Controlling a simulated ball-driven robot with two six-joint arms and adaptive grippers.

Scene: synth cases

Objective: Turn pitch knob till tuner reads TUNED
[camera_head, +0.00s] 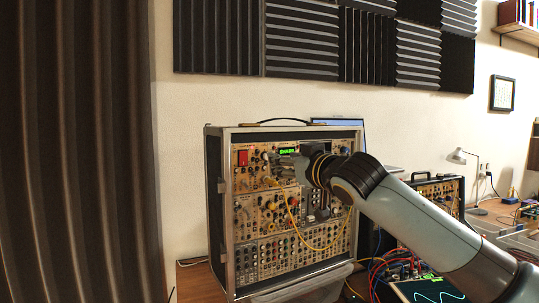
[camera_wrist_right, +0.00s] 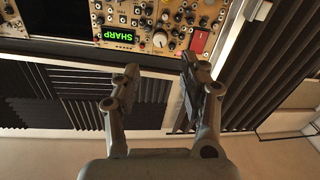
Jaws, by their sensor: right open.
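The modular synth case (camera_head: 216,200) stands upright on a wooden bench in the head view. Its green tuner display (camera_head: 287,152) sits in the top row and reads SHARP; it also shows upside down in the right wrist view (camera_wrist_right: 118,36). A large pale-capped knob, probably the pitch knob (camera_wrist_right: 160,39), is between the display and a red switch (camera_wrist_right: 198,41). My right gripper (camera_wrist_right: 158,82) is open and empty, its fingers apart below the knob in the wrist view and not around it. In the head view my right gripper (camera_head: 300,166) is in front of the top rows and hides part of them. My left gripper is out of view.
A yellow patch cable (camera_head: 322,246) loops across the lower panel. A second case (camera_head: 440,192) with colored cables stands to the right, partly behind my arm. A desk lamp (camera_head: 466,157) is farther right. A dark curtain (camera_head: 80,150) fills the left.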

